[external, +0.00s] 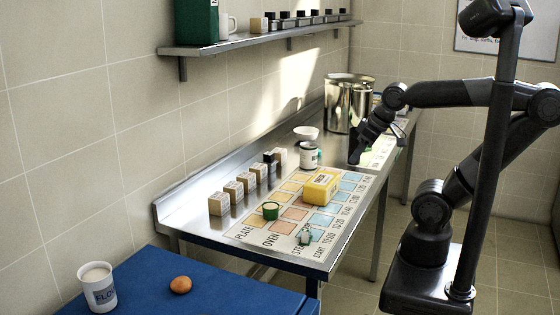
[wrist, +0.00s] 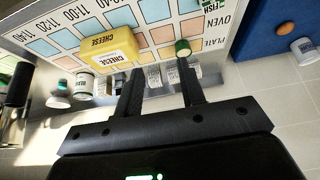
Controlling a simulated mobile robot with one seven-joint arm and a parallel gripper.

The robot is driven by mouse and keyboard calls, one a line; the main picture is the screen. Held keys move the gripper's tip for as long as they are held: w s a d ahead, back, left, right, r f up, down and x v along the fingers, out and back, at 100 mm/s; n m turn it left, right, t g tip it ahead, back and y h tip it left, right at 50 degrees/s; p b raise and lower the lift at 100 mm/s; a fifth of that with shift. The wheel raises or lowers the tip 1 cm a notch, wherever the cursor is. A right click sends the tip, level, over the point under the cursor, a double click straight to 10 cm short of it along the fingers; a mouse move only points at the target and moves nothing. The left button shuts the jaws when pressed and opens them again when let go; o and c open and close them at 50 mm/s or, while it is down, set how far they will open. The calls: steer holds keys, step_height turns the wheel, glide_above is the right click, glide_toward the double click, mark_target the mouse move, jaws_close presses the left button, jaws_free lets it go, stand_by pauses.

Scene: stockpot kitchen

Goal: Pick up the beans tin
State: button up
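No tin label reading beans can be made out. A white-and-green tin (external: 310,156) stands on the steel counter near the wall; what looks like the same one shows at the left in the wrist view (wrist: 84,84). In the external view my gripper (external: 357,155) is over the counter, right of the white-and-green tin, touching neither tin.
A yellow cheese box (external: 321,187) lies on the chart (external: 270,233). Several labelled blocks (external: 232,191) line the wall side. A white bowl (external: 306,132) and a large steel pot (external: 348,103) are behind. A blue worktop (external: 200,280) in front holds a flour cup (external: 98,287) and an egg (external: 181,284).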

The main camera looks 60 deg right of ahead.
stand_by(0.4)
steer(key=o, duration=1.2)
steer(key=shift+o, duration=0.2)
